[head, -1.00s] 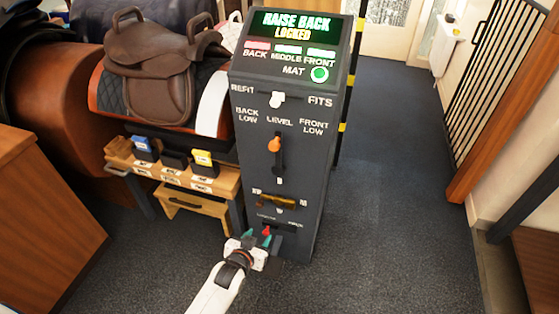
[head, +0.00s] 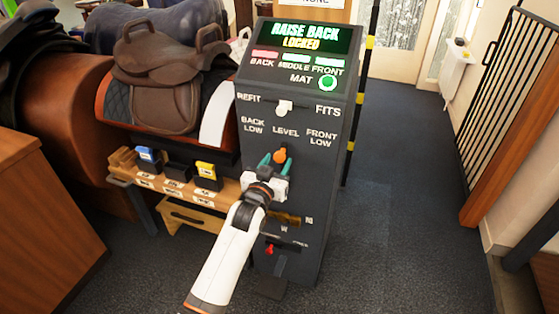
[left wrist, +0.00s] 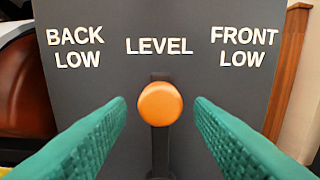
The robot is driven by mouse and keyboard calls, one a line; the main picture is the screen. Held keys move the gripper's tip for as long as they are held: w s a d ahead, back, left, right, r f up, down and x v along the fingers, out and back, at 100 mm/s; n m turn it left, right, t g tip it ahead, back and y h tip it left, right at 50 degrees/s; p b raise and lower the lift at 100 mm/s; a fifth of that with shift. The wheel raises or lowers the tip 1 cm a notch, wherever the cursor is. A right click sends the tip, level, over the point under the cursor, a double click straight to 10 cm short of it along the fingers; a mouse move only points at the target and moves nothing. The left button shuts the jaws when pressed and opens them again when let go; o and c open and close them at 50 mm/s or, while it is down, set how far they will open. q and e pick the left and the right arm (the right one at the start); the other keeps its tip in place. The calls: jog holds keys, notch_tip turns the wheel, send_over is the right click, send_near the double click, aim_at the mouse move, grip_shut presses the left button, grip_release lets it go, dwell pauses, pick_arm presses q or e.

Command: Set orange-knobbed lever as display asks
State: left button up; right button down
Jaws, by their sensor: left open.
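The orange-knobbed lever (head: 280,156) is on the front of a dark grey console (head: 340,165), under the words BACK LOW, LEVEL and FRONT LOW. It points up, in line with LEVEL. The display (head: 298,38) reads RAISE BACK, LOCKED. My left gripper (head: 272,162) is open at the knob. In the left wrist view, the orange knob (left wrist: 160,104) lies between the two green fingers (left wrist: 160,125), with a gap on each side. My right gripper is not in view.
Above the lever is a white-knobbed switch (head: 283,107) between REFIT and FITS. Below are an amber part (head: 285,218) and a red lever (head: 269,250). A brown saddle (head: 160,75) and a wooden bench (head: 215,192) stand at left. The floor at right is clear.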

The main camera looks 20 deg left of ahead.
pick_arm(q)
jog(key=shift+w, duration=1.3)
jog(key=shift+d, duration=0.1)
grip_shut()
